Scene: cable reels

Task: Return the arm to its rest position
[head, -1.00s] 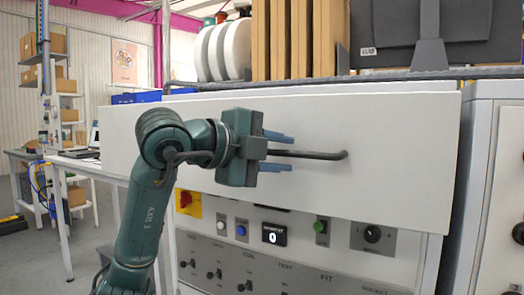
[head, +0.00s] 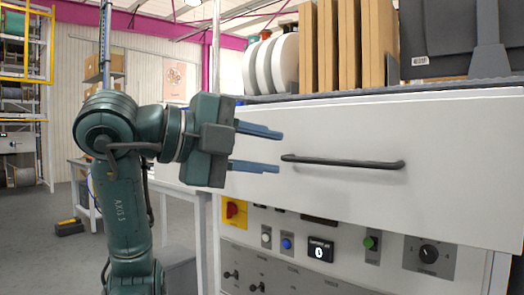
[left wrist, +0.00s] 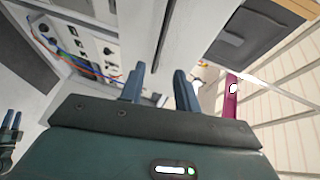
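My left gripper (head: 280,152) is open and empty in the head view. Its two blue fingers point right, toward the near end of the dark bar handle (head: 345,162), and stand just left of it, seemingly clear of it. The handle is on a wide white drawer front (head: 440,130) above a control panel. In the left wrist view the left fingers (left wrist: 158,85) are spread with nothing between them. Another gripper with blue fingers, my right one (left wrist: 12,120), shows partly at the left edge; its opening is too small to judge.
The control panel (head: 330,285) has a red switch (head: 235,212), buttons and a small display (head: 320,250). White reels (head: 272,65), brown boards (head: 340,45) and a monitor (head: 450,40) stand on top. Open floor (head: 45,265) and shelving lie to the left.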

